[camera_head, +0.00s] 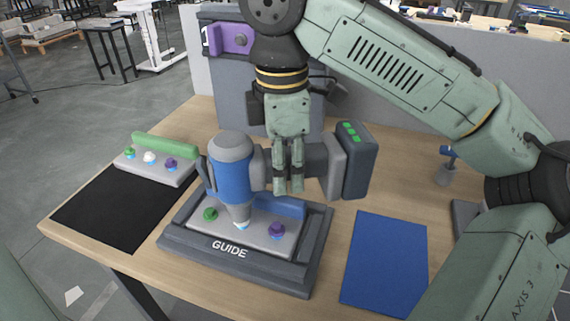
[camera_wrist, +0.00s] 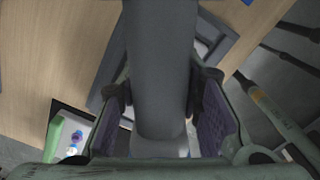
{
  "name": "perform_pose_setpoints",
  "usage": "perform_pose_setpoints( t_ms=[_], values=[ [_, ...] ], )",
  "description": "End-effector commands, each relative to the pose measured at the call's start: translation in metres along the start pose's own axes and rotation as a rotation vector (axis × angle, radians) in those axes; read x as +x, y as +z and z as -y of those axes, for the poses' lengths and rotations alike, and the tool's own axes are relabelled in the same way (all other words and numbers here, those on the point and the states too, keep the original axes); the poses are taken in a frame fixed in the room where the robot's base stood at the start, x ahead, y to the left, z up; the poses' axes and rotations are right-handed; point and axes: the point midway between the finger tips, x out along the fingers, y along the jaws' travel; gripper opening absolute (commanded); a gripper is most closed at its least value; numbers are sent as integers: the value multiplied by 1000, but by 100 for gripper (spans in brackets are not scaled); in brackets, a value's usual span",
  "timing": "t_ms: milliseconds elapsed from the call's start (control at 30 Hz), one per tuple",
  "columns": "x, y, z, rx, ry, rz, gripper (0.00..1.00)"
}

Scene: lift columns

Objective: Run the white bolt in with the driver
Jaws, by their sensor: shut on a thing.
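My gripper (camera_head: 288,182) is shut on the grey handle of the driver (camera_head: 231,175), a blue and grey tool with a dark battery block (camera_head: 358,160) showing green lights. In the wrist view the handle (camera_wrist: 160,90) runs between my fingers. The driver's nose points down at the middle of the plate (camera_head: 262,241) in the tray marked GUIDE (camera_head: 228,250). A white bit of bolt (camera_head: 241,226) with a blue rim shows right under the nose; whether they touch is unclear. A green bolt (camera_head: 210,214) stands to its left and a purple bolt (camera_head: 277,230) to its right.
A second plate (camera_head: 157,168) with green, white and purple bolts and a green bar (camera_head: 164,144) sits at the back left. A black mat (camera_head: 118,212) and a blue mat (camera_head: 386,262) flank the tray. A grey holder (camera_head: 446,174) stands at right.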

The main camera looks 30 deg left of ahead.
Motion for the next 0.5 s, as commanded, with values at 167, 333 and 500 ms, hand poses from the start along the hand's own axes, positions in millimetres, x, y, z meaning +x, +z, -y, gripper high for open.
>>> perform_pose_setpoints(
  t_ms=[167, 333, 500],
  values=[
    [1, 0, 0, 0, 1, 0, 0],
    [3, 0, 0, 0, 1, 0, 0],
    [5, 0, 0, 0, 1, 0, 0]
  ],
)
